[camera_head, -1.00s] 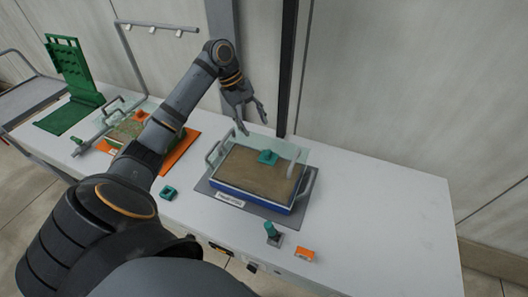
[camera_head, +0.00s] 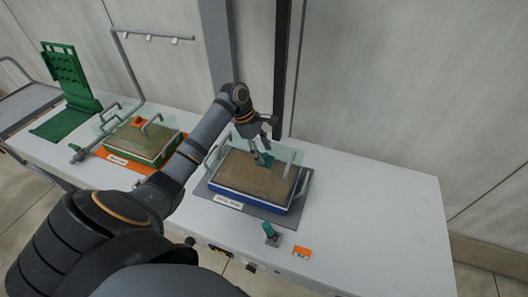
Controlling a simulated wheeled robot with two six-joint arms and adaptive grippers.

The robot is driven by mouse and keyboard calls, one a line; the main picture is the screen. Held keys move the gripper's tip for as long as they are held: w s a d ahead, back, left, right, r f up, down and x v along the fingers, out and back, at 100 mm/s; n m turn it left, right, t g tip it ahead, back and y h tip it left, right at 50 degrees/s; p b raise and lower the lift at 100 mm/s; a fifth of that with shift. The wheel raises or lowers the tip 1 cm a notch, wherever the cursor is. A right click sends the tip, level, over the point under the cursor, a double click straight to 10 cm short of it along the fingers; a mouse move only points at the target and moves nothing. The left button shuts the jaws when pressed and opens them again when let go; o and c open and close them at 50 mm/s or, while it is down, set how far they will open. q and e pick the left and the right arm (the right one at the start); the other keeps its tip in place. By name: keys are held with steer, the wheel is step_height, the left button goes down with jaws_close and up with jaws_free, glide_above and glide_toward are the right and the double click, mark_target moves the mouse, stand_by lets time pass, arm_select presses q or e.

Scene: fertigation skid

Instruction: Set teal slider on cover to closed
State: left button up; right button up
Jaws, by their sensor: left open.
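The teal slider (camera_head: 264,160) sits on the clear cover (camera_head: 287,158) over a blue-sided tray (camera_head: 245,197) filled with brown material. My left gripper (camera_head: 257,157) is open, pointing down over the cover, with its fingertips at the teal slider. The fingers partly hide the slider, and I cannot tell whether they touch it. My right gripper is not in view.
A teal-topped lever (camera_head: 269,231) and an orange block (camera_head: 301,252) are near the front edge. The white table (camera_head: 385,215) is clear at right.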

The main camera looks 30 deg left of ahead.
arm_select(q)
steer(key=shift+d+f, duration=0.2)
steer(key=shift+f, duration=0.5)
steer(key=shift+c, duration=0.2)
jaws_close()
steer(key=shift+r, duration=0.1)
